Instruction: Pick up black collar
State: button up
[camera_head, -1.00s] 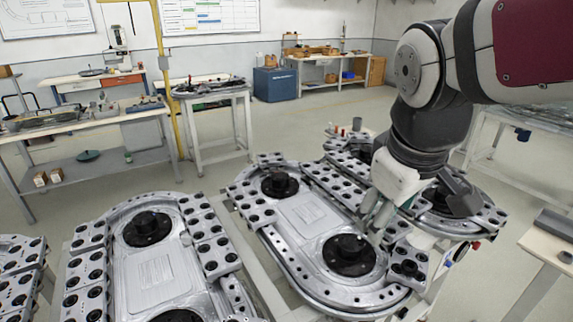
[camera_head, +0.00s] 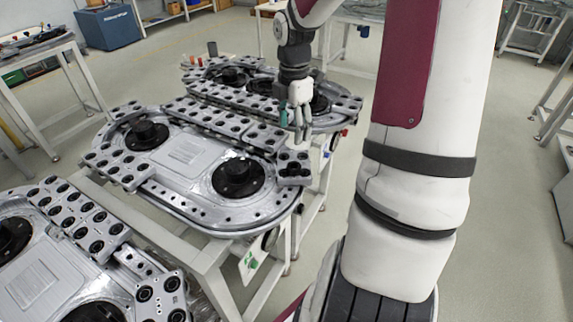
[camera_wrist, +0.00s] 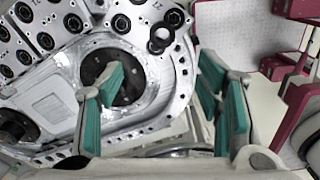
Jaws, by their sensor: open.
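The black collar (camera_wrist: 159,40) shows in the wrist view as a dark ring with a bright inside, on a silver block at the top, beyond my open fingers. In the head view the collar (camera_head: 294,168) is small and hard to separate from the block's black holes, at the right end of the middle ring track. My gripper (camera_wrist: 162,72) has two green-padded fingers spread wide with nothing between them. In the head view my gripper (camera_head: 296,122) hangs pointing down, above and slightly behind the collar's block, apart from it.
The middle track plate (camera_head: 184,152) carries black hubs (camera_head: 238,178) and rows of silver blocks with black bushings (camera_head: 222,124). Another track (camera_head: 45,275) lies at lower left and one behind. A maroon-edged pale panel (camera_wrist: 232,35) stands right of the collar in the wrist view.

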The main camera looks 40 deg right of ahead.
jog(key=b, duration=0.1)
send_over(294, 166)
jog(key=f, duration=0.7)
jog(key=shift+w+a+f, duration=0.2)
jog(key=shift+a+f, duration=0.1)
jog(key=shift+f, duration=0.1)
jog(key=shift+s+d+f, duration=0.15)
jog(key=shift+f, duration=1.25)
jog(key=shift+s+d+f, duration=0.1)
jog(key=shift+d+f, duration=0.05)
jog(key=shift+f, duration=1.2)
jog(key=c, duration=1.4)
grip_shut()
jog(key=shift+r, duration=0.2)
